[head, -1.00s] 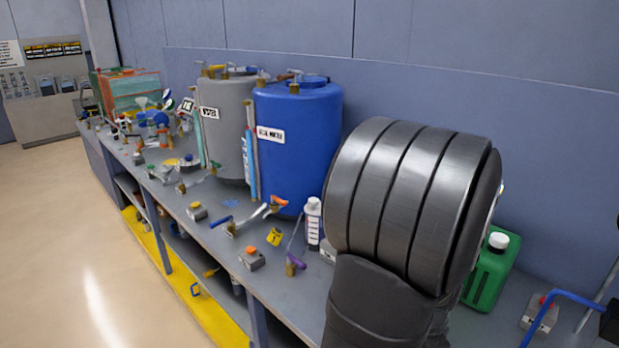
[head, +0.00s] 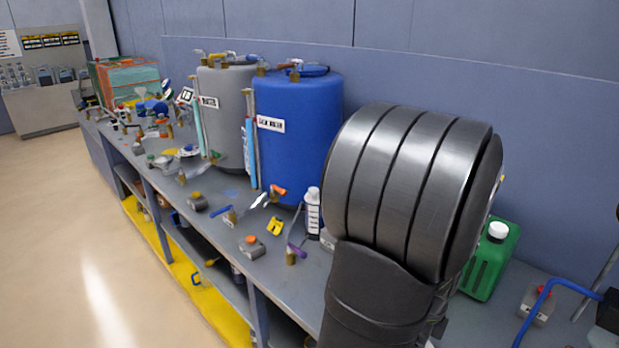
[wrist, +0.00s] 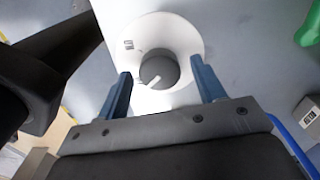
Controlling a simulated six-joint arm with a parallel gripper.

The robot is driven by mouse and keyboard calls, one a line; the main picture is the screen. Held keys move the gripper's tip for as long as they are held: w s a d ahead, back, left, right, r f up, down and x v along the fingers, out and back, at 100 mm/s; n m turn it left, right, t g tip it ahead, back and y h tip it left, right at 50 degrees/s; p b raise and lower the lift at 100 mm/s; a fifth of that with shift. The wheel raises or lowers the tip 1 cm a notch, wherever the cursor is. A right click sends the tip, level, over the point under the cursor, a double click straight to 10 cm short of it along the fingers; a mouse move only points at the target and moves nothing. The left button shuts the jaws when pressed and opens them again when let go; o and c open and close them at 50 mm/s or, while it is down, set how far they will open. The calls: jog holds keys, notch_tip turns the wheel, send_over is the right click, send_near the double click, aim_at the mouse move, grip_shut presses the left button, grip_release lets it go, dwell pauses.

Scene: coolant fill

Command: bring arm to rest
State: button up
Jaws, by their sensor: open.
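My gripper (wrist: 160,68) shows in the wrist view with its two blue fingers apart and nothing gripped between them. In the head view my dark arm covers the right-centre of the bench, and the gripper itself is hidden there.
A blue tank (head: 300,140) and a grey tank (head: 228,125) stand at the back of the bench. A white bottle (head: 312,212) and small valves stand left of my arm. A green jug (head: 492,265) and a blue hose (head: 530,315) are to its right.

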jog(key=m, duration=0.5)
jog(key=shift+m, duration=0.4)
